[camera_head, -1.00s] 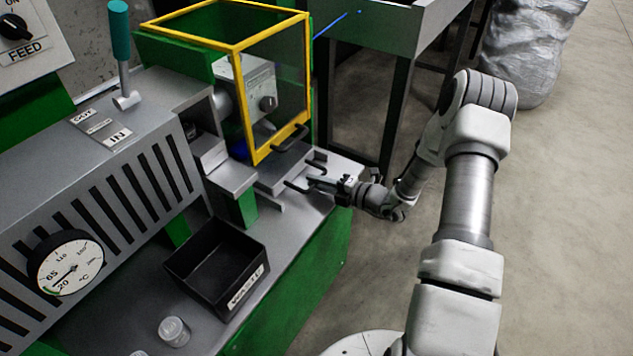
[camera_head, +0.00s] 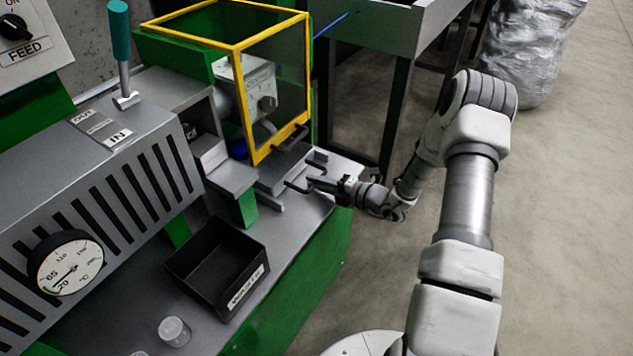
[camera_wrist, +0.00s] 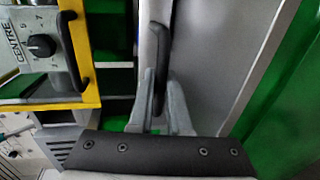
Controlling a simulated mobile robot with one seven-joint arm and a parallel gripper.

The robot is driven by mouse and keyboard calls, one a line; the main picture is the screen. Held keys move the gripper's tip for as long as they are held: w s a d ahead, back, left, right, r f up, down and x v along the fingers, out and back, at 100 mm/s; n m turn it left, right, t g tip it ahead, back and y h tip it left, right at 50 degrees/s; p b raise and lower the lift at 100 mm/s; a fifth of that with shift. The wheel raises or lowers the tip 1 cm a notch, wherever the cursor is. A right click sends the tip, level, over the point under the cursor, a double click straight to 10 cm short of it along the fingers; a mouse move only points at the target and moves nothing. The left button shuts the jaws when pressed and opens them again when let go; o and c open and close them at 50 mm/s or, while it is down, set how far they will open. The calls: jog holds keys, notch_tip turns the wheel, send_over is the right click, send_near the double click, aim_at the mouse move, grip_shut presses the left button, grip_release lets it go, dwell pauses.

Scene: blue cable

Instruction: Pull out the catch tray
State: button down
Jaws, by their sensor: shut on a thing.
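The catch tray (camera_head: 277,180) is a grey metal piece low on the machine, under the yellow-framed guard. Its black bar handle (camera_head: 296,188) faces the arm. In the wrist view the handle (camera_wrist: 160,45) runs upright from between the two grey fingers of my gripper (camera_wrist: 158,112), with the flat grey metal (camera_wrist: 215,45) to its right. In the head view my gripper (camera_head: 318,183) reaches in from the right and is shut on the handle. The part of the handle between the fingers is partly hidden.
The yellow-framed guard (camera_head: 253,100) with its own black handle (camera_head: 292,138) is just above the tray. Open floor (camera_head: 570,230) lies to the right.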

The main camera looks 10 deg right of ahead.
dwell(0.5)
jog(key=f+p+v, duration=0.2)
jog(key=v, duration=0.9)
jog(key=f+p+v, duration=0.2)
jog(key=v, duration=1)
jog(key=shift+s+d+f+p, duration=0.3)
jog(key=shift+d+f+p, duration=0.05)
jog(key=shift+f+p, duration=0.1)
jog(key=c, duration=1.1)
grip_release()
jog(key=shift+c, duration=0.2)
jog(key=p+v, duration=0.1)
jog(key=v, duration=1.6)
jog(key=shift+p, duration=0.35)
jog(key=shift+s+d+r, duration=0.1)
